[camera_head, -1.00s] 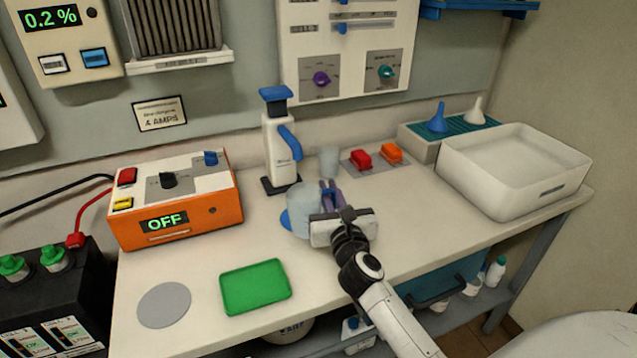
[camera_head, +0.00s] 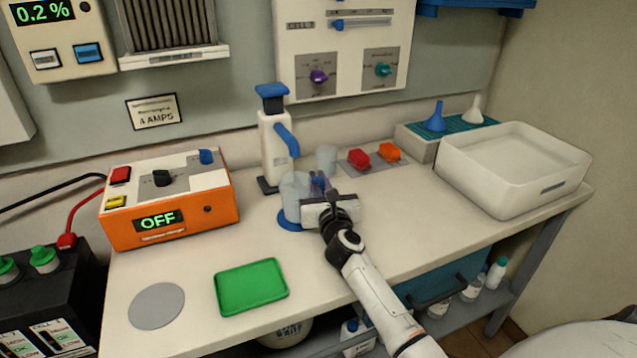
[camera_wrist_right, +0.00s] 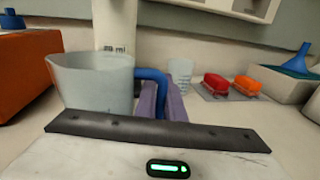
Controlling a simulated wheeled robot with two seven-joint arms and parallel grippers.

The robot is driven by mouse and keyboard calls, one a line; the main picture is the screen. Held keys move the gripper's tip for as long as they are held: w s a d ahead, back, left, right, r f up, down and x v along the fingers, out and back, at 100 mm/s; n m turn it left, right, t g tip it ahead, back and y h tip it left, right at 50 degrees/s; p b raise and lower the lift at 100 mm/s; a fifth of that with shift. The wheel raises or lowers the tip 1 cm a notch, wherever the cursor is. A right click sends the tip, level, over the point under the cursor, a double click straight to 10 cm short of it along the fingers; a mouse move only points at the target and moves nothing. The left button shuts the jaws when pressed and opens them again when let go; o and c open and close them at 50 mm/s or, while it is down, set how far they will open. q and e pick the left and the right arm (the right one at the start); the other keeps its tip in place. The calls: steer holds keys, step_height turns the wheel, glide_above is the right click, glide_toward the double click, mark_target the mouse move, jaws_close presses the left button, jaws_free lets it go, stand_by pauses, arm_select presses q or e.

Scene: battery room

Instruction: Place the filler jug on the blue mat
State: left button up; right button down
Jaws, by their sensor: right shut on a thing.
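The filler jug (camera_head: 293,190) is a pale, translucent, upright vessel with a blue handle; the jug (camera_wrist_right: 90,82) and its handle (camera_wrist_right: 152,77) show at the left of the right wrist view. My right gripper (camera_head: 320,188) is shut on the handle, its purple fingers (camera_wrist_right: 163,98) on either side of it. The round blue mat (camera_head: 290,225) is mostly hidden under the jug and shows as a rim around its base. I cannot tell whether the base touches the mat. My left gripper is not in view.
A white dispenser with a blue lever (camera_head: 275,150) stands just behind the jug, with a small clear cup (camera_head: 327,158) beside it. An orange charger (camera_head: 170,205) is at left. A green tray (camera_head: 251,287) and grey disc (camera_head: 157,306) lie in front. A white basin (camera_head: 512,185) is at right.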

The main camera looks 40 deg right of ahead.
mark_target(305, 196)
steer(key=shift+f, duration=0.1)
steer(key=c, duration=1.9)
jaws_free()
steer(key=shift+o, duration=0.2)
steer(key=p+v, duration=0.1)
steer(key=v, duration=1.1)
